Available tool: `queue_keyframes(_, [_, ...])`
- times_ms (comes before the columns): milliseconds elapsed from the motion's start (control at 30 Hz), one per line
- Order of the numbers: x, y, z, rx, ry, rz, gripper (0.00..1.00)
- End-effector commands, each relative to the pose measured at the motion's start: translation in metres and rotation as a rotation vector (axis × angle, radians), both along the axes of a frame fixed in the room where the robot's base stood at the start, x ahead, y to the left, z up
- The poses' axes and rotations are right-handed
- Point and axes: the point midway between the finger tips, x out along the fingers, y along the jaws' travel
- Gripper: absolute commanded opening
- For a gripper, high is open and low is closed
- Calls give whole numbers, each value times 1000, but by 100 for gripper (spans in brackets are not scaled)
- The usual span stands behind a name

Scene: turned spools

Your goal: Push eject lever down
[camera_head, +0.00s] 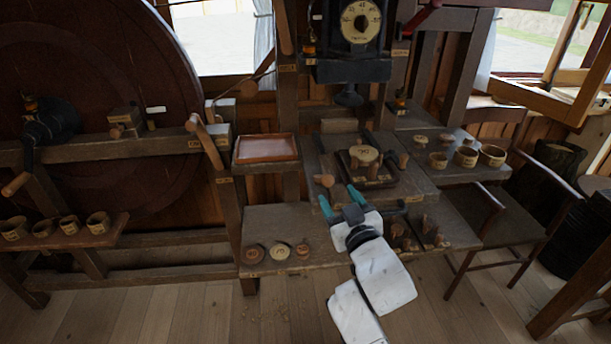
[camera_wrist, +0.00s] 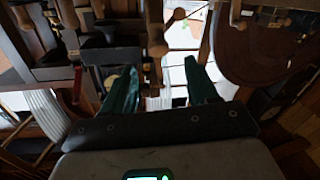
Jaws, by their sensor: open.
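I cannot read any label to tell which part is the eject lever. A short wooden knob handle (camera_head: 325,181) sticks out at the front left of the bench machine; a round wooden knob (camera_wrist: 179,14) shows in the wrist view. A long wooden lever (camera_head: 205,141) with a tag stands left of the tray. My gripper (camera_head: 339,199) is open and empty, its teal fingers apart just in front of the knob handle. In the wrist view, my gripper (camera_wrist: 161,75) points toward wooden posts, touching nothing that I can see.
A round wooden piece (camera_head: 364,154) sits on the machine's dark plate. A pinkish tray (camera_head: 266,148) stands to the left. Several turned discs and pegs lie on the lower shelf (camera_head: 285,222). A dial box (camera_head: 360,24) hangs above. A chair (camera_head: 490,200) stands at right.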

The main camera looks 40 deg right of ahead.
Motion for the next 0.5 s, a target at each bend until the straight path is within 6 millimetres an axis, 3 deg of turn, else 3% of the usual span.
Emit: queue_keyframes(500, [76, -36, 1, 0, 1, -1, 58])
